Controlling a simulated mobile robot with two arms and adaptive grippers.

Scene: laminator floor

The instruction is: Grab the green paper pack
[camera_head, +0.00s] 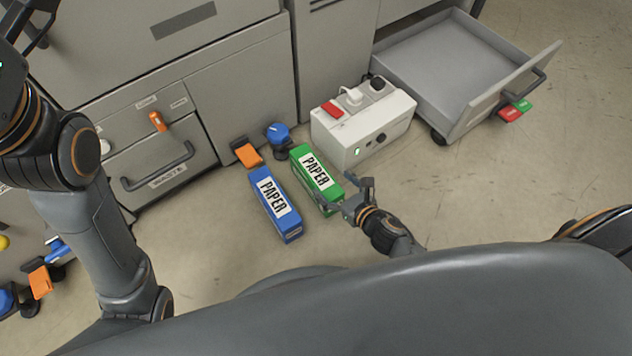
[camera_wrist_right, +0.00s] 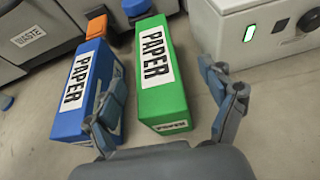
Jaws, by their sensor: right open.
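The green paper pack (camera_head: 328,191) lies on the floor, its long side running away from me, with a white PAPER label on top. In the right wrist view the green pack (camera_wrist_right: 173,101) lies ahead, between the spread fingers. My right gripper (camera_head: 350,197) is open at the near end of the pack; its fingers (camera_wrist_right: 165,105) appear on either side with nothing held. A blue paper pack (camera_head: 289,229) lies just left of the green one, and the left finger overlaps this blue pack (camera_wrist_right: 70,122) in the wrist view. My left arm shows at left, but its gripper jaws are not clearly seen.
A white box (camera_head: 378,146) with a plug and switches stands close to the right of the green pack. An open grey drawer (camera_head: 470,110) juts out at the upper right. Grey cabinets with a WASTE drawer (camera_head: 160,165) stand behind.

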